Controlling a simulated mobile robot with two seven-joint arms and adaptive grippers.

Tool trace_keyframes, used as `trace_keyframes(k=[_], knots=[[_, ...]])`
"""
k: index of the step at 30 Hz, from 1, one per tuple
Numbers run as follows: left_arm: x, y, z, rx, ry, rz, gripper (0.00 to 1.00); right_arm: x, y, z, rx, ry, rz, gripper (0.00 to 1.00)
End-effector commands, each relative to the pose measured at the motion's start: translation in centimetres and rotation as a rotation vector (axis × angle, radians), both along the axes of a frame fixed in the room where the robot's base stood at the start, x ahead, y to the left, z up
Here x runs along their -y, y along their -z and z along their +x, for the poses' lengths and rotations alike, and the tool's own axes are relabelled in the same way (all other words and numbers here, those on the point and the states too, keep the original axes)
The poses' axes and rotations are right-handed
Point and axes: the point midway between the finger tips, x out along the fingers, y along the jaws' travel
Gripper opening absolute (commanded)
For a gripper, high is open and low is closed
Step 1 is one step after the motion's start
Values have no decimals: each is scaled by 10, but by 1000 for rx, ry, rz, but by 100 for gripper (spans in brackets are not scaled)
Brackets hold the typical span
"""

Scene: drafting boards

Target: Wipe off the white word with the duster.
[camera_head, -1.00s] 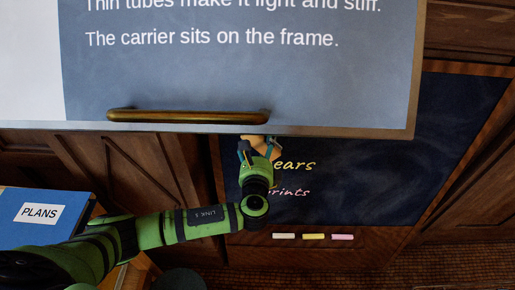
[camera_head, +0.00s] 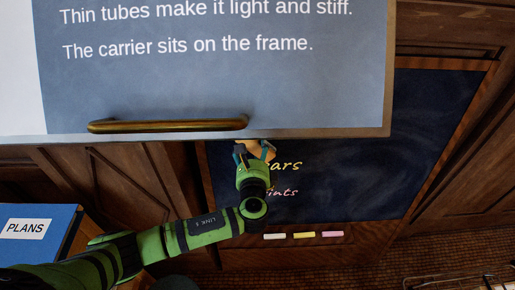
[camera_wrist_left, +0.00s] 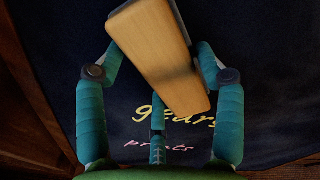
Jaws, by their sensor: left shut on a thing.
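My left gripper (camera_head: 255,153) is shut on the duster (camera_head: 257,147), a tan wooden block with a dark pad. The left wrist view shows the duster (camera_wrist_left: 158,55) large and tilted between the fingers. Behind it is the dark chalkboard (camera_head: 370,175). A yellow word "gears" (camera_head: 287,166) and a pink word "prints" (camera_head: 283,192) are on it, partly behind my gripper in the head view. No white word shows in either view now. The chalkboard's upper part is hidden behind a large front board in the head view. I cannot tell whether the duster touches the chalkboard.
The front board (camera_head: 330,95) with printed text and a brass handle (camera_head: 168,125) hangs close above my left gripper. A ledge below the chalkboard holds white, yellow and pink chalk (camera_head: 304,235). A blue "PLANS" box (camera_head: 30,240) stands at the lower left.

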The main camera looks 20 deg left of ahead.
Motion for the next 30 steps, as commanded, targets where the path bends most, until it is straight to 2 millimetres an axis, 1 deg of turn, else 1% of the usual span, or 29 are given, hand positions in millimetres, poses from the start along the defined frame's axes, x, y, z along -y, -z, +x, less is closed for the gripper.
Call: trace_keyframes(k=[1,4,9,18,30], knots=[[-8,-3,0,1,-7,3,42,0,-4,0,0,0,0,78],[-17,-3,-2,2,-7,3,43,0,-7,0,0,0,0,78],[-26,-2,-3,3,-8,2,43,0,-9,0,0,0,0,78],[-26,-3,-5,4,-10,3,43,0,-11,0,0,0,0,78],[-13,-8,-44,0,-4,0,42,0,-35,0,0,0,0,78]])
